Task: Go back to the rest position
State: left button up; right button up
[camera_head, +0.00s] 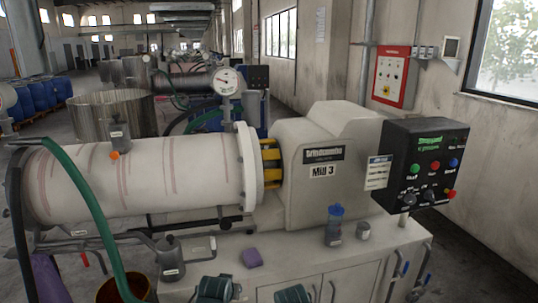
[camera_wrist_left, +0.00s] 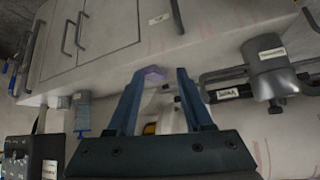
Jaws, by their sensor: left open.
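My left gripper (camera_wrist_left: 161,78) shows in the left wrist view, with its two dark blue fingers apart and nothing held between them. A purple block (camera_wrist_left: 153,73) appears by the left fingertip; how far beyond it lies I cannot tell. In the head view the purple block (camera_head: 252,258) lies on the grey bench top (camera_head: 290,257) in front of Mill 3 (camera_head: 335,165). Neither gripper's fingers can be made out in the head view. My right gripper is not seen.
A blue-capped bottle (camera_head: 334,226) and small grey cup (camera_head: 363,231) stand on the bench's right. A grey labelled pot (camera_head: 171,257) is at left. A green hose (camera_head: 100,215) hangs before the white cylinder (camera_head: 150,180). The control box (camera_head: 425,165) juts out at right.

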pick_arm(q)
jog(key=s+d+f+m+g, duration=0.1)
jog(key=s+d+g, duration=0.1)
jog(key=s, duration=0.3)
jog(key=s+d+f+m+g+y, duration=0.1)
jog(key=s+d+f+g, duration=0.1)
jog(key=s, duration=0.4)
jog(key=s+d+f+m+g, duration=0.1)
jog(key=s+d+f+g, duration=0.1)
jog(key=s, duration=0.4)
jog(key=d+g, duration=0.1)
jog(key=g, duration=0.1)
jog(key=shift+s+f+g, duration=0.2)
jog(key=shift+f+g, duration=0.05)
jog(key=shift+g, duration=0.05)
